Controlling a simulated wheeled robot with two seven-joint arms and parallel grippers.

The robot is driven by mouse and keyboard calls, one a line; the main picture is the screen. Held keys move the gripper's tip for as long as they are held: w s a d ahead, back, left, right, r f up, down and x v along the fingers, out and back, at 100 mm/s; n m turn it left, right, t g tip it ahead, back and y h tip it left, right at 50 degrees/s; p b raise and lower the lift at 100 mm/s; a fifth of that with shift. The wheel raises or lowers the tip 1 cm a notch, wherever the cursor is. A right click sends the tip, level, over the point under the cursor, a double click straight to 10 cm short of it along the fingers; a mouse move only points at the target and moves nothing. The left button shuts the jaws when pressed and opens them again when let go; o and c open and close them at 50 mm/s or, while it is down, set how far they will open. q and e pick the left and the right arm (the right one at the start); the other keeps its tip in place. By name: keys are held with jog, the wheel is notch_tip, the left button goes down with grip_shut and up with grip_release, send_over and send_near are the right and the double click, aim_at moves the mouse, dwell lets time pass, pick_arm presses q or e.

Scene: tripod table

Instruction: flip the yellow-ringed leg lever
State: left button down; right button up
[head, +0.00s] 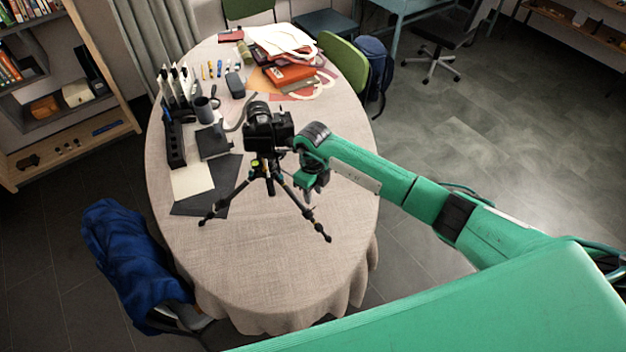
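A black tripod (270,185) with a black camera (268,130) on top stands upright on the oval table (270,280), its legs spread. Small yellowish marks show near the tops of the legs, but the leg levers and the yellow ring are too small to make out surely. My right gripper (311,190) points down just right of the tripod's upper legs, close beside the leg that runs to the lower right. I cannot tell whether it touches that leg or whether its fingers are open. My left gripper is not in view.
Left of the tripod lie a dark folder (208,190), a white sheet (192,180), a black power strip (175,145) and a mug (204,110). Books and bags (290,75) crowd the far end. The near end of the table is clear. A chair with a blue cloth (130,255) stands at the left.

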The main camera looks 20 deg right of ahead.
notch_tip(320, 180, up, 7)
jog(key=b, duration=0.2)
jog(key=shift+w, duration=0.25)
jog(key=shift+f, duration=0.1)
